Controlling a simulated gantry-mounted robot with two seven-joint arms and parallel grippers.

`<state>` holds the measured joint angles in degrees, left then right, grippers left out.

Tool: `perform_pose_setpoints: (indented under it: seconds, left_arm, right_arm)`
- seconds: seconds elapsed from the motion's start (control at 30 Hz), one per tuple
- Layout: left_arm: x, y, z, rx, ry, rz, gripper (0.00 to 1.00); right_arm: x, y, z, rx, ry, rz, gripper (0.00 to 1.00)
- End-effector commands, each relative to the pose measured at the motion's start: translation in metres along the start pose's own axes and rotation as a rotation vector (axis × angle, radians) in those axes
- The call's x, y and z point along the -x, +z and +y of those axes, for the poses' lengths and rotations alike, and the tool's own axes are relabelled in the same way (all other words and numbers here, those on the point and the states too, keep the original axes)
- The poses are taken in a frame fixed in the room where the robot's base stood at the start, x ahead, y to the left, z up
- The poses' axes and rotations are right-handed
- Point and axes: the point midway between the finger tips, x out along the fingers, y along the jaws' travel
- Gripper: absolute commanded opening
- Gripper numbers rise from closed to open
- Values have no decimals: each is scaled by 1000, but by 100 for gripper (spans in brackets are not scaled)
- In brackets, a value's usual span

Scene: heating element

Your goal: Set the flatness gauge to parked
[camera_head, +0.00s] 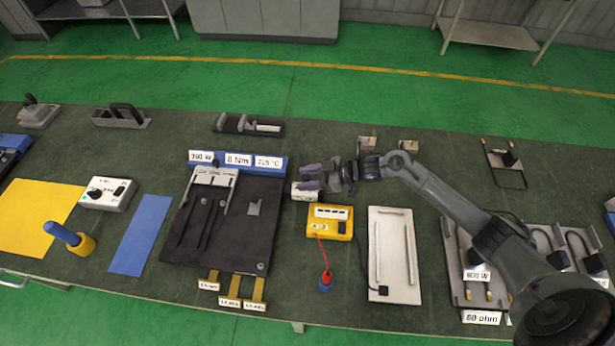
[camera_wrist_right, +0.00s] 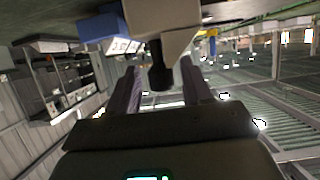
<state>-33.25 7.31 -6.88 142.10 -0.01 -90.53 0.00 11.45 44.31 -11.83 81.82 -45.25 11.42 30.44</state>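A small pale box (camera_head: 304,195) with a label stands on the bench just right of the black plate fixture, partly hidden by my right gripper. I cannot read its label, so I cannot confirm that it is the flatness gauge. In the right wrist view a beige box (camera_wrist_right: 182,22) carries a dark round knob (camera_wrist_right: 160,72). My right gripper (camera_head: 311,176) is at the pale box. In the wrist view its fingers (camera_wrist_right: 160,90) are apart on both sides of the knob, with gaps showing. The knob's setting cannot be read. My left gripper is not in view.
The black fixture (camera_head: 218,228) with a blue label bar (camera_head: 272,173) stands to the left. A yellow meter (camera_head: 330,222) with a red lead is in front. A pale tray (camera_head: 393,258) and heating elements (camera_head: 480,285) lie to the right, below my right arm.

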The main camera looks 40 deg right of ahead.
Motion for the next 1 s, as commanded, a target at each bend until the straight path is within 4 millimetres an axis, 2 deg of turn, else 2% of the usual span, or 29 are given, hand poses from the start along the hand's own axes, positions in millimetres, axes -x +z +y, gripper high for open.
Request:
perform_pose_setpoints:
  seconds: [0.17,0.27,0.7,1.0]
  left_arm:
    - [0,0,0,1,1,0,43]
    - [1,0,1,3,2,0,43]
    - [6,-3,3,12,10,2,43]
    - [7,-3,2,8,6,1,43]
  right_arm:
    - [3,-1,0,1,-1,2,50]
    - [11,0,0,0,0,1,50]
    - [82,1,-1,0,-1,-3,50]
    - [107,1,0,-1,0,-2,50]
